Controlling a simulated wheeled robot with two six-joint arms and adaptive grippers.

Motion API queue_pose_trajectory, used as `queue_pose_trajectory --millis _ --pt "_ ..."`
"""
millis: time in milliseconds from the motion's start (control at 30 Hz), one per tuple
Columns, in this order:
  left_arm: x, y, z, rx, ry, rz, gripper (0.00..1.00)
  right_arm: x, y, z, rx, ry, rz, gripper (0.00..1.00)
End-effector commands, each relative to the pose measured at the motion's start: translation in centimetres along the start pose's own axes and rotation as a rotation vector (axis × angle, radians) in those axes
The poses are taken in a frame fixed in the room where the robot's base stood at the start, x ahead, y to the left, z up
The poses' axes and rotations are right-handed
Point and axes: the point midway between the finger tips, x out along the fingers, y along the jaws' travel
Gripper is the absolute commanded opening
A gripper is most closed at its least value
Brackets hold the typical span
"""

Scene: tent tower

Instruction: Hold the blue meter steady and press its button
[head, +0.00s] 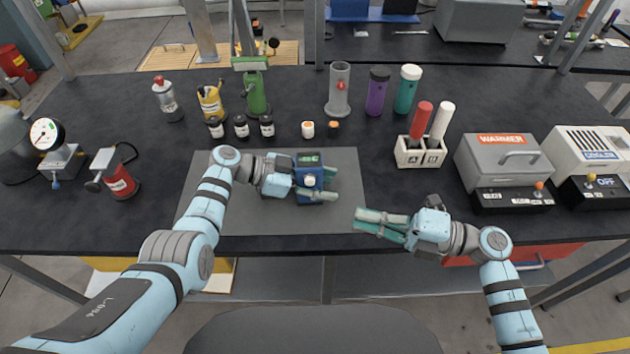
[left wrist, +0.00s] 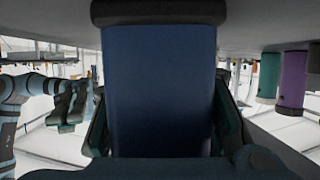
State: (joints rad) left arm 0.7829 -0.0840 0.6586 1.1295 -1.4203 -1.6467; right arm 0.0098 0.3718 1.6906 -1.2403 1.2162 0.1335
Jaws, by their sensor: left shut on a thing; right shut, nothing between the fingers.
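The blue meter (head: 309,176) is on or just above the grey mat (head: 270,222), with a green display at its top and a pale round button on its face. My left gripper (head: 325,183) is shut on the meter from the left, one finger on each side. In the left wrist view the meter's dark blue body (left wrist: 158,90) fills the middle between the fingers. My right gripper (head: 368,222) is shut and empty at the mat's right edge, to the lower right of the meter and apart from it.
Small dark bottles (head: 241,127) and an orange-capped jar (head: 307,129) stand behind the mat. A white holder (head: 420,154) with red and white sticks is at the right, near a grey warmer (head: 503,160). The mat's front is clear.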

Motion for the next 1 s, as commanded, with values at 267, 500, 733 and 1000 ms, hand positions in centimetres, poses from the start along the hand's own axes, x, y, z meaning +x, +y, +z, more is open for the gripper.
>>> queue_pose_trajectory --millis 267,500,733,1000 --pt "0.0 0.0 -0.1 0.001 0.001 0.0 0.48 0.0 0.0 0.0 0.0 0.0 0.0 0.0" --pt "0.0 0.0 0.0 0.001 0.001 0.0 0.63 0.0 0.0 0.0 0.0 0.0 0.0 0.0" --pt "-0.6 -0.1 0.1 0.0 0.0 -0.002 0.63 0.0 0.0 0.0 0.0 0.0 0.0 0.0" --pt "-7.2 -0.1 0.1 0.002 -0.003 -0.004 0.63 0.0 0.0 0.0 0.0 0.0 0.0 0.0"
